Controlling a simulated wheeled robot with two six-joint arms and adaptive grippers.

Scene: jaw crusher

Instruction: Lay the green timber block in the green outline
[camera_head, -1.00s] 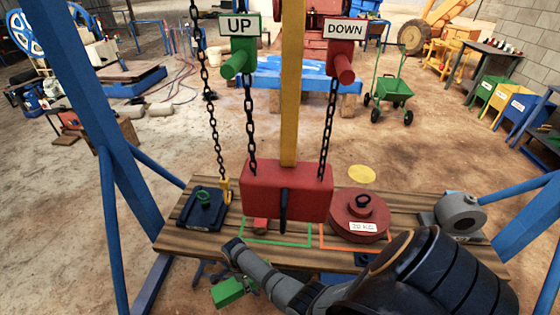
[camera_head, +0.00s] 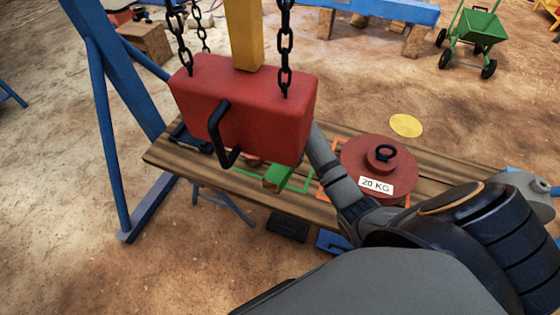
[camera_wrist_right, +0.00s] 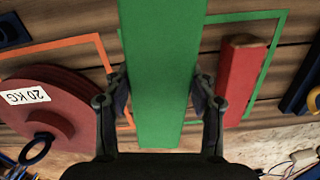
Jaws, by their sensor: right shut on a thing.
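The green timber block (camera_head: 280,178) shows partly in the head view, with its near end over the bench and the rest hidden behind the hanging red weight. In the right wrist view my right gripper (camera_wrist_right: 160,80) is shut on the green block (camera_wrist_right: 160,110), one finger on each side. The green outline (camera_head: 302,187) is painted on the bench; in the wrist view the block covers its left part, and its right side (camera_wrist_right: 268,65) shows. I cannot tell whether the block touches the bench. A small red block (camera_wrist_right: 241,82) lies inside the outline. My left gripper is not in view.
The red weight (camera_head: 245,115) hangs on chains above the bench (camera_head: 165,155). A round 20 KG weight (camera_head: 370,165) stands beside the outline, over an orange outline (camera_wrist_right: 60,43). A blue frame leg (camera_head: 105,100) stands at left.

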